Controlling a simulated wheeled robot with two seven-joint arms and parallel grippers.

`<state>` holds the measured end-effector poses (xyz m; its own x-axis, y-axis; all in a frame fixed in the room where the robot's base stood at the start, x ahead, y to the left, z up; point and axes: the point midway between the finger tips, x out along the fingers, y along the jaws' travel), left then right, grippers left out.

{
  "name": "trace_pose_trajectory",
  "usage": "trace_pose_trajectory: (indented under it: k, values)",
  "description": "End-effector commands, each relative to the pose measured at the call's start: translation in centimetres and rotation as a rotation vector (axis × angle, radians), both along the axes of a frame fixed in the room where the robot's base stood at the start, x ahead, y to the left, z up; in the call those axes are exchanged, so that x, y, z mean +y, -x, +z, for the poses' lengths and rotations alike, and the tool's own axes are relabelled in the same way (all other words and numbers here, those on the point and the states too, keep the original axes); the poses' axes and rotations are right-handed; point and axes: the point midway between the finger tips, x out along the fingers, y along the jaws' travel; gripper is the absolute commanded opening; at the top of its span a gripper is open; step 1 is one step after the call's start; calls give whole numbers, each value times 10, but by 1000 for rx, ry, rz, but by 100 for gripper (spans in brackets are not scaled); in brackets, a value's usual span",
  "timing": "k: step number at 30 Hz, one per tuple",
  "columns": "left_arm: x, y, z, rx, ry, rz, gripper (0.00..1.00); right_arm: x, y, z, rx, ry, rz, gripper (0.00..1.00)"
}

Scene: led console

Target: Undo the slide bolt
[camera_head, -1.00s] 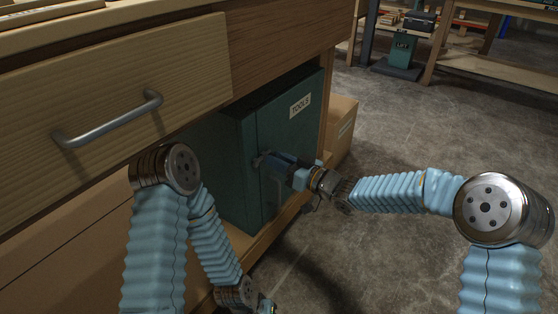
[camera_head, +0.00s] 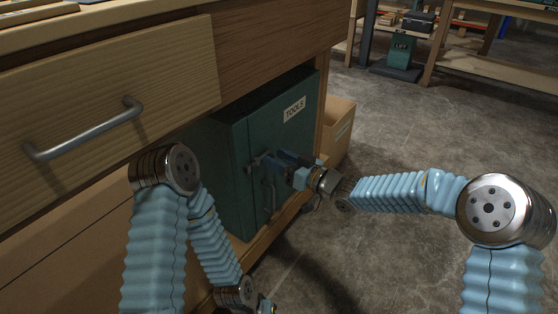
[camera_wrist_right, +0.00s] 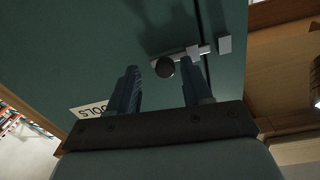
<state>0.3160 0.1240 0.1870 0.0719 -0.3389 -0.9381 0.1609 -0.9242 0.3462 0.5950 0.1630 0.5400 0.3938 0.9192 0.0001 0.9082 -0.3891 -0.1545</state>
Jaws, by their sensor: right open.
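The green tool cabinet (camera_head: 285,132) with a "TOOLS" label stands under the bench, its door looking closed. The slide bolt (camera_wrist_right: 196,51) shows in the right wrist view as a light metal bar near a dark door seam, with a round dark knob (camera_wrist_right: 165,67). A separate light block (camera_wrist_right: 224,45) lies right of the bar, with a narrow gap showing between them. My right gripper (camera_head: 270,160) is open at the door; in the right wrist view its fingers (camera_wrist_right: 160,80) are on either side of the knob, apart from it.
A dark door handle (camera_head: 269,196) hangs below the bolt. A wooden drawer with a metal handle (camera_head: 85,130) is above left of the cabinet. A cardboard box (camera_head: 338,130) stands right of the cabinet.

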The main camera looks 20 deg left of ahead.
Motion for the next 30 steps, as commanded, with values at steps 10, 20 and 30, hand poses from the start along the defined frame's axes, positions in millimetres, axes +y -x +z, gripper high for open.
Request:
trace_pose_trajectory:
  k: [10,20,30]
  values:
    - [0,0,1,0,0,0,43,-17,7,0,0,1,0,50]
    - [1,0,7,-2,-1,1,43,-90,38,1,1,1,-2,50]
    - [1,0,9,-2,-2,2,43,-126,54,0,1,0,0,50]
